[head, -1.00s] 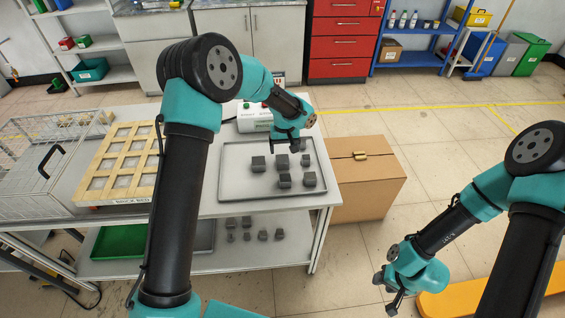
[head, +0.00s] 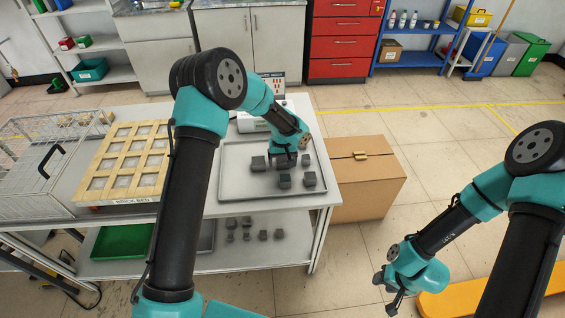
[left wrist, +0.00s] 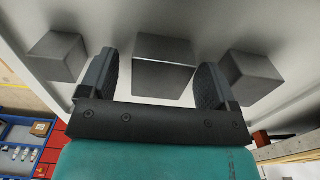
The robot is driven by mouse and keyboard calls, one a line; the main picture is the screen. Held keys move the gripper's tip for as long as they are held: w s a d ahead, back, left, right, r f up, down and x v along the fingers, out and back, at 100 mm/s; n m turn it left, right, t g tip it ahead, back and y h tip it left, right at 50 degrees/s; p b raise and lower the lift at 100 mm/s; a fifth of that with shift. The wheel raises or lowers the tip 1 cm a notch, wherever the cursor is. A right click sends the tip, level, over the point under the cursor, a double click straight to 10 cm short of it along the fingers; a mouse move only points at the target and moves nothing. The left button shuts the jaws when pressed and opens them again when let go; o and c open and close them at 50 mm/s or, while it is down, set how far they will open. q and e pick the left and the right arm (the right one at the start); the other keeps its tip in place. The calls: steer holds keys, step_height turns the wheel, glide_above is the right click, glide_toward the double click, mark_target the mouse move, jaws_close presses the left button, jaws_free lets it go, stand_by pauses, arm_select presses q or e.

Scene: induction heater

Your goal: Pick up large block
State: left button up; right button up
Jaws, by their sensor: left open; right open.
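Several dark grey blocks sit on a grey tray (head: 240,188) on the table. My left gripper (head: 284,159) is open over the back row of blocks. In the left wrist view its two fingers (left wrist: 160,84) stand on either side of a grey block (left wrist: 163,80), with a gap showing at each side. A second block (left wrist: 58,55) lies outside the left finger and a third (left wrist: 252,76) outside the right finger. In the head view the gripper mostly hides the middle block. My right gripper (head: 389,290) is open and empty over the floor at the right.
A wooden grid frame (head: 125,160) and a wire basket (head: 40,165) stand left of the tray. A white device (head: 250,122) is behind it. A cardboard box (head: 368,180) stands right of the table. Smaller grey blocks (head: 263,235) lie on the lower shelf.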

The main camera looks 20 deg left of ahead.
arm_select(q)
steer(key=shift+c, duration=0.3)
steer(key=c, duration=1.3)
steer(key=shift+c, duration=0.6)
steer(key=shift+r, duration=0.45)
step_height(320, 180, up, 3)
steer(key=shift+f, duration=0.1)
steer(key=s+d, duration=0.1)
steer(key=s, duration=0.4)
steer(key=s+d, duration=0.2)
steer(key=s, duration=0.3)
steer(key=s+d+r, duration=0.1)
steer(key=s, duration=0.4)
steer(key=shift+s+d+r, duration=0.1)
steer(key=shift+s+d, duration=0.1)
steer(key=shift+d, duration=0.05)
steer(key=shift+w, duration=0.1)
